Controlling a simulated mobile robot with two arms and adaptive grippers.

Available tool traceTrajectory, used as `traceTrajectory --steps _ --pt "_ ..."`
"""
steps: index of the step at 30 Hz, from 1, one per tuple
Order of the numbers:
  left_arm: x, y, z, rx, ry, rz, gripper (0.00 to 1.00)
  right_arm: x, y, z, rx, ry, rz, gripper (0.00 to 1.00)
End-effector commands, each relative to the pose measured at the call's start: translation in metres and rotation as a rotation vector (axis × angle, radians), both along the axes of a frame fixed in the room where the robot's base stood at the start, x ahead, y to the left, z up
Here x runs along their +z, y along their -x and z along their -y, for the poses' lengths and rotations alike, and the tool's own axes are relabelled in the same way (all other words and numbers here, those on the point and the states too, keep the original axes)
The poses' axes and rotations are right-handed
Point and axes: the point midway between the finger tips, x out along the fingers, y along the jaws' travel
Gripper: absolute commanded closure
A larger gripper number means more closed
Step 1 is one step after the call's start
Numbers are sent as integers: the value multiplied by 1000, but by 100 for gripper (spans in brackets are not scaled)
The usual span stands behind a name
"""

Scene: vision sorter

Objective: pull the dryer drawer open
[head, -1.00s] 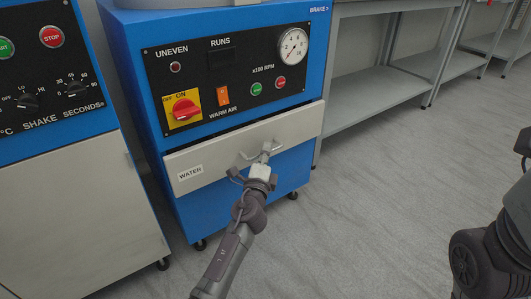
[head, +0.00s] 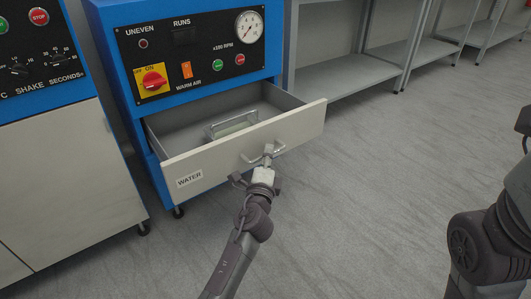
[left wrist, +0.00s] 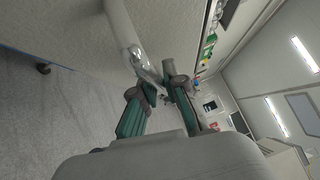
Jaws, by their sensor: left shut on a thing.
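The dryer (head: 130,75) is a blue machine with a black control panel in the head view. Its pale drawer (head: 220,160), labelled WATER, stands well out from the body, and its inside shows. A metal handle (head: 250,158) is on the drawer front. My left gripper (head: 267,160) is at the handle and shut on it. In the left wrist view the handle (left wrist: 122,28) runs down to between the fingers (left wrist: 158,92). My right gripper is not in view; only part of my right arm shows at the right edge.
Inside the drawer lies a tray or box with a metal handle (head: 230,120). A shaker machine (head: 65,165) stands close on the left. Grey shelving (head: 350,75) stands behind to the right. The floor (head: 370,190) in front and to the right is clear.

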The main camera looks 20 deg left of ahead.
Motion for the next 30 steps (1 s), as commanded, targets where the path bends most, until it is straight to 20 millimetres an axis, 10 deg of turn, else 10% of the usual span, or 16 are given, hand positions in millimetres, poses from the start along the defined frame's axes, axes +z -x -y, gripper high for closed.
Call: traceTrajectory --steps 15,20,30 --pt "-1 2 2 2 0 -3 100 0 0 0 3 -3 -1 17" --pt "-1 2 2 1 -1 -2 63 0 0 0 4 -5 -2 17" --pt "-1 4 2 1 0 -1 63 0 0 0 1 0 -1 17"
